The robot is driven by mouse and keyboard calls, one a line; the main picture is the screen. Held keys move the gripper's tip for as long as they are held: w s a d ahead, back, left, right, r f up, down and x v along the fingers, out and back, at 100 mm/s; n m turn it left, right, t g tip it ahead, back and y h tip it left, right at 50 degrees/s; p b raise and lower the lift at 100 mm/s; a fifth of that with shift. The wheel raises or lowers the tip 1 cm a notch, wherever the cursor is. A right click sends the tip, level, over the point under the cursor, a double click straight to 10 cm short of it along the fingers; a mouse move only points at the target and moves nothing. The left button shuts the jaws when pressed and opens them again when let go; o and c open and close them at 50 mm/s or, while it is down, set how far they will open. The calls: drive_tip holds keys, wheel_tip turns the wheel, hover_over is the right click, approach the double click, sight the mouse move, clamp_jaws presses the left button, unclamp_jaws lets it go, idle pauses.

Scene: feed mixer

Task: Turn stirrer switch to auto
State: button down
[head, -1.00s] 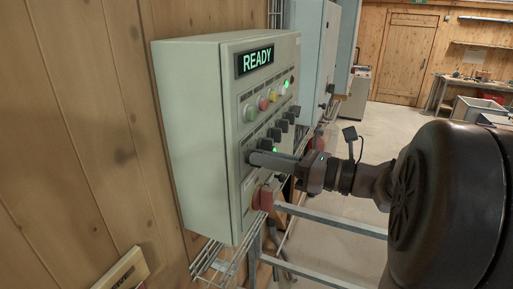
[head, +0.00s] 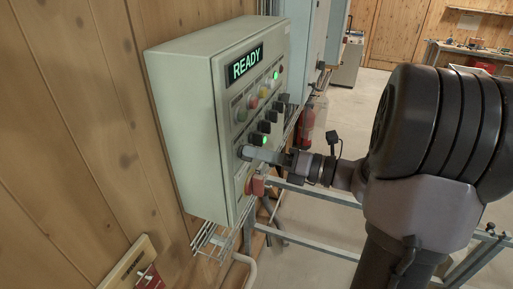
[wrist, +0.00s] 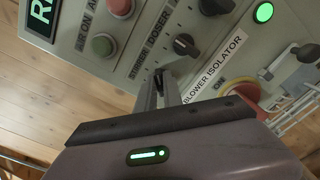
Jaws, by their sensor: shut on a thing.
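The grey control cabinet (head: 185,110) hangs on the wood wall, with a lit READY display (head: 244,63). My gripper (head: 245,152) reaches from the right to the near end of the lower switch row. In the wrist view its fingers (wrist: 160,86) are shut on the black stirrer switch (wrist: 159,74), beside the STIRRER label (wrist: 139,64). The fingers hide most of that knob, so I cannot tell its setting. The doser switch (wrist: 185,45) is just beyond, apart from the fingers.
A red button (head: 257,186) sits below my gripper; it also shows in the wrist view (wrist: 240,90). A green lamp (wrist: 263,12) is lit. A metal rail (head: 315,191) runs below the arm. Open floor lies to the right.

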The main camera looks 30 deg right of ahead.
idle(0.4)
drive_tip(key=c, duration=1.5)
unclamp_jaws()
drive_tip(key=shift+d, duration=0.1)
drive_tip(key=b+v, duration=0.4)
drive_tip(key=v, duration=1.3)
drive_tip(key=shift+s+d, duration=0.1)
drive_tip(key=shift+s, duration=0.1)
